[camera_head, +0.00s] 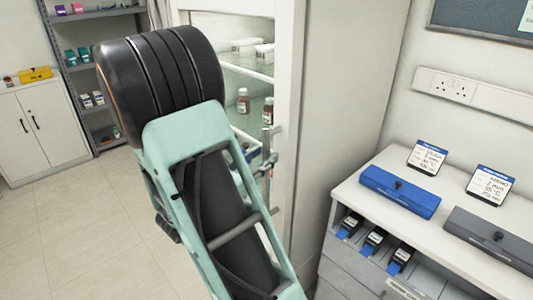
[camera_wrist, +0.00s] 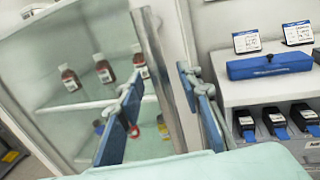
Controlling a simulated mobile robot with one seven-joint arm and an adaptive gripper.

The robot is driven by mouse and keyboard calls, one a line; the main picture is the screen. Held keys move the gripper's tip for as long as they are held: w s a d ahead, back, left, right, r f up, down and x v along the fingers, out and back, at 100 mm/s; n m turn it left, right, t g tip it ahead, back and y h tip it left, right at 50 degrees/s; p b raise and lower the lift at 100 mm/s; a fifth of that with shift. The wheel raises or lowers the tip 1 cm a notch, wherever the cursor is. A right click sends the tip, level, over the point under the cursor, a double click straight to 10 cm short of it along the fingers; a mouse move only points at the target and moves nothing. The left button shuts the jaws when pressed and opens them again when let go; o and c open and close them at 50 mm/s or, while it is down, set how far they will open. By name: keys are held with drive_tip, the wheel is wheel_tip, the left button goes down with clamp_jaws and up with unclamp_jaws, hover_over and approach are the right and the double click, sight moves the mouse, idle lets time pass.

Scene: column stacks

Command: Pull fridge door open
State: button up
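The white fridge (camera_head: 290,60) stands at the centre of the head view, with a glass front (camera_wrist: 95,40) through which bottles on shelves show. Its upright grey handle bar (camera_wrist: 158,75) runs down the middle of the wrist view. My gripper (camera_wrist: 162,100) has its two blue-padded fingers apart, one on each side of the bar. I see no clear contact with either finger. In the head view my arm hides much of the fridge front, and the fingers show only partly beside the handle. Whether the door stands slightly ajar cannot be told.
Right of the fridge is a white counter (camera_head: 370,210) with a blue case (camera_head: 400,191), a grey case (camera_head: 490,240) and label cards. A shelf rack (camera_head: 103,75) and white cabinet (camera_head: 40,130) stand at the back left. The tiled floor (camera_head: 80,230) on the left is clear.

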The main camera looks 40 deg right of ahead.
drive_tip(key=shift+x, duration=1.05)
clamp_jaws()
